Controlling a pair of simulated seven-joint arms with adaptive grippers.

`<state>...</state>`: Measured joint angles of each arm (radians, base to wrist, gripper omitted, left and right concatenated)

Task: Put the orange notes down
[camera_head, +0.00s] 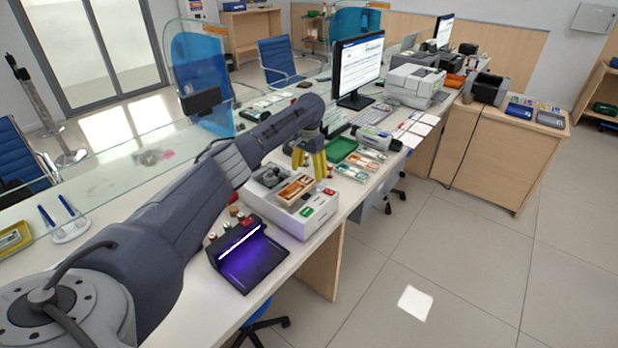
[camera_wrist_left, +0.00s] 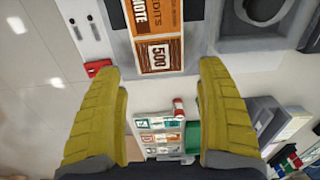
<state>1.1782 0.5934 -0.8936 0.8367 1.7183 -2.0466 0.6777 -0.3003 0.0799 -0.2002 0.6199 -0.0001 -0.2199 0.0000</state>
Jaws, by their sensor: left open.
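The orange notes (camera_head: 295,188) lie on top of the white counting machine (camera_head: 318,211), in its front slot. In the left wrist view the orange notes (camera_wrist_left: 157,38), printed 500, lie flat just beyond the fingertips and apart from them. My left gripper (camera_head: 310,172) has yellow fingers pointing down beside the machine's top, close behind the notes. In the left wrist view my left gripper (camera_wrist_left: 165,68) is open, its fingers wide apart with nothing between them. My right gripper is in neither view.
A dark tray with a purple lamp (camera_head: 250,255) stands in front of the machine. A green tray (camera_head: 341,150) and a sorter with teal and orange notes (camera_head: 358,168) stand behind it. A glass screen edges the counter at left. A monitor (camera_head: 358,68) stands farther back.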

